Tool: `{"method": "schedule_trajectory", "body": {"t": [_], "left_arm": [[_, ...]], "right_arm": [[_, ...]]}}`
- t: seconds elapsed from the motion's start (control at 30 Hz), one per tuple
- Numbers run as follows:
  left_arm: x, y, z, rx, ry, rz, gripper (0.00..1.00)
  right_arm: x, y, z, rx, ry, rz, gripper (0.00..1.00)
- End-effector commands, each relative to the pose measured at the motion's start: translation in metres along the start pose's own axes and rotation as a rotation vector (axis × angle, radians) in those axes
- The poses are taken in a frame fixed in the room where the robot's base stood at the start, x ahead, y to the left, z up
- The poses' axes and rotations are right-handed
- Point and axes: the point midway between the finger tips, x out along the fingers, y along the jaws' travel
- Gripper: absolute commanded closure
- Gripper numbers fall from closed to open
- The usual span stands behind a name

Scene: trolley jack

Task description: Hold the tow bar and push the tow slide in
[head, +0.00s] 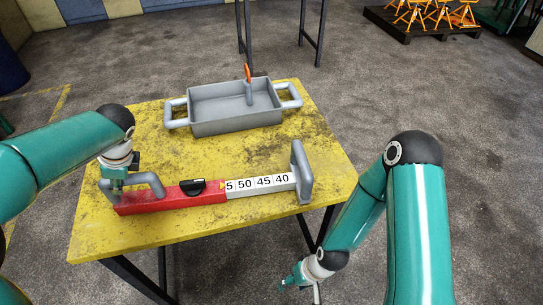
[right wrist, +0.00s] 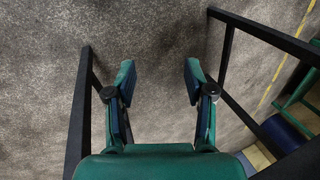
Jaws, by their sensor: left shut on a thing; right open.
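The tow bar lies on the yellow table, its red sleeve (head: 165,198) at the left with a grey handle (head: 146,181) and a black knob (head: 192,187). The white tow slide (head: 262,183) extends out of its right end, showing the numbers 50, 45 and 40, and ends in an upright grey plate (head: 301,172). My left gripper (head: 117,188) is shut on the tow bar at its left end, by the grey handle; its fingertips are partly hidden. My right gripper (head: 303,288) is low, off the table's front right side; it shows open and empty in the right wrist view (right wrist: 160,85).
The yellow table (head: 240,225) also bears a grey tray (head: 237,120) with side handles at its back, with an orange-and-grey tool (head: 248,85) in it. Dark table legs flank my right gripper in the right wrist view. Orange stands (head: 430,14) on a pallet are far off.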

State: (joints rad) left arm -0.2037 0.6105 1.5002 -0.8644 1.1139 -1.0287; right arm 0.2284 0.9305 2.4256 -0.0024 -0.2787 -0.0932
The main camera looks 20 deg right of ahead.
Motion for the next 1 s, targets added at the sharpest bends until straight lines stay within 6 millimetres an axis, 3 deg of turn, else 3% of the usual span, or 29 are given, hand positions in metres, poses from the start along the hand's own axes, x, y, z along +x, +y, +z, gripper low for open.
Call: {"method": "schedule_trajectory", "body": {"t": [0.17, 0.3, 0.57, 0.7, 1.0], "left_arm": [[0.0, 0.0, 0.0, -0.001, 0.0, 0.0, 1.0], [0.0, 0.0, 0.0, -0.001, 0.0, 0.0, 1.0], [0.0, 0.0, 0.0, 0.0, 0.0, 0.0, 1.0], [0.0, 0.0, 0.0, 0.0, 0.0, 0.0, 1.0], [0.0, 0.0, 0.0, 0.0, 0.0, 0.0, 1.0]], "right_arm": [[-0.009, 0.053, -0.061, -0.081, 0.032, 0.019, 0.46], [-0.029, 0.109, -0.102, -0.166, 0.044, 0.036, 0.46], [-0.08, 0.2, -0.141, -0.283, 0.06, 0.065, 0.46], [-0.136, 0.235, -0.158, -0.176, 0.088, 0.092, 0.46], [-0.249, 0.27, -0.166, 0.201, 0.148, 0.14, 0.46]]}}
